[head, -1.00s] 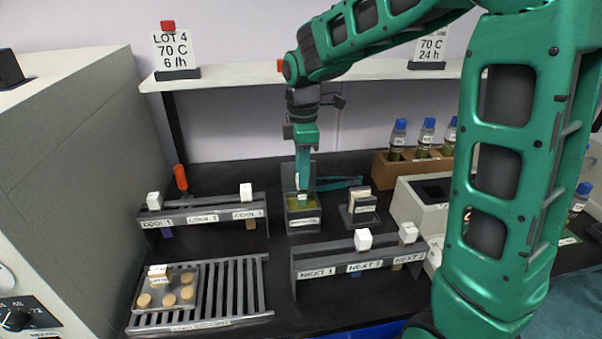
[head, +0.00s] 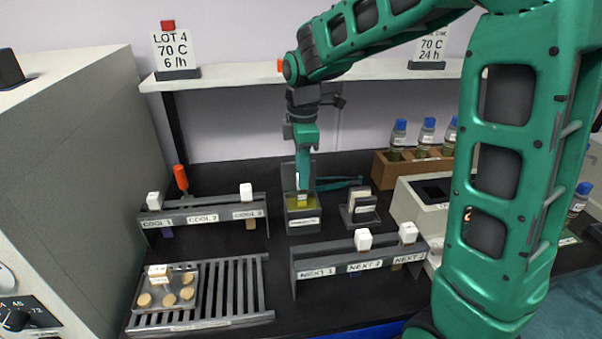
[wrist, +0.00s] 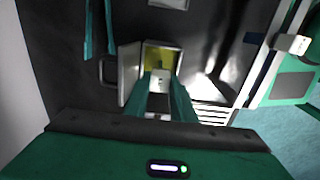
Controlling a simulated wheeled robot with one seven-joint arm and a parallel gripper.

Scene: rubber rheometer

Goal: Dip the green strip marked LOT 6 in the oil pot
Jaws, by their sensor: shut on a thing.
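My gripper (head: 303,186) points down over the oil pot (head: 302,222), its fingertips at the pot's mouth. It is shut on a small piece with a white tag, mostly hidden by the fingers; I cannot read a lot mark or see the strip's green colour. Yellow oil shows in the pot. In the wrist view the fingers (wrist: 166,84) reach to the near edge of the square pot (wrist: 147,64), and a small dark spot shows in the oil. How deep the held piece sits I cannot tell.
An open lid stands behind the pot. A small holder (head: 361,222) stands close on the right. The COOL rack (head: 204,217) is left, the NEXT rack (head: 345,266) in front, both holding white-tagged pieces. A bottle crate (head: 384,168) is at the back right.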

